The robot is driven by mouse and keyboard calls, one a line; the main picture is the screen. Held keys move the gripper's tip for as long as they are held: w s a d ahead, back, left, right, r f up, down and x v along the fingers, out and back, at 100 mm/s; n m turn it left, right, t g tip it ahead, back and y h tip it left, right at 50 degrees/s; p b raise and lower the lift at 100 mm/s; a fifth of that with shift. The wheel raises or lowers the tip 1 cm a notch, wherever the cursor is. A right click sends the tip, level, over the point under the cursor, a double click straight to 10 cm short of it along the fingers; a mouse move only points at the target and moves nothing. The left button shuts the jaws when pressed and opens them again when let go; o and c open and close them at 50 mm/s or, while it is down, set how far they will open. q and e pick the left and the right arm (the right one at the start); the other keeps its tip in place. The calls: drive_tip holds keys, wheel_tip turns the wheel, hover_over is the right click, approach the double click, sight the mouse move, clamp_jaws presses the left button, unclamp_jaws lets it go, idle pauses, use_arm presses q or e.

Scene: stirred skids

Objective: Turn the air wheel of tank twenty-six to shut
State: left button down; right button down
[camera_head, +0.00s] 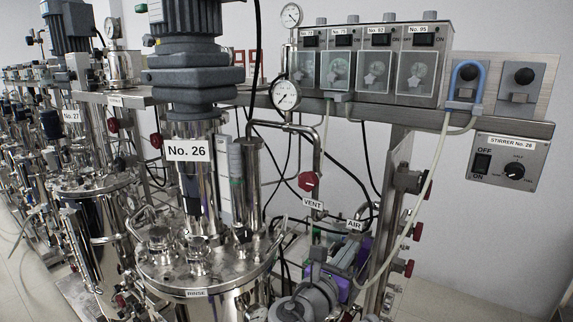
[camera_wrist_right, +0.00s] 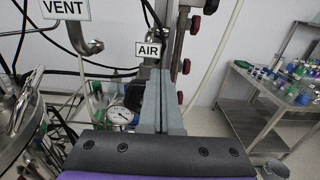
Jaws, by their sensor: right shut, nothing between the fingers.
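Tank twenty-six is the steel vessel (camera_head: 180,276) with the sign No. 26 (camera_head: 188,151) on its column. The AIR label (camera_head: 354,225) hangs to the right of the tank, and it also shows in the wrist view (camera_wrist_right: 148,49). I cannot make out the air wheel itself; the gripper and pipes crowd the space below the label. My right gripper (camera_head: 318,254) is low beside the tank, below the VENT and AIR labels. In the wrist view its fingers (camera_wrist_right: 160,78) are together and empty, their tips just under the AIR label. My left gripper is not in view.
A red vent wheel (camera_head: 308,181) sits above the VENT label (camera_head: 313,204). Several dark red knobs line the steel post (camera_head: 391,225) on the right. A hose (camera_head: 428,185) hangs past the post. A steel bench (camera_wrist_right: 246,97) with bottles stands at the right.

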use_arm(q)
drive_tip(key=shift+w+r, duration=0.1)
use_arm(e)
drive_tip(key=v, duration=0.6)
drive_tip(key=shift+r, duration=0.1)
drive_tip(key=shift+w, duration=0.1)
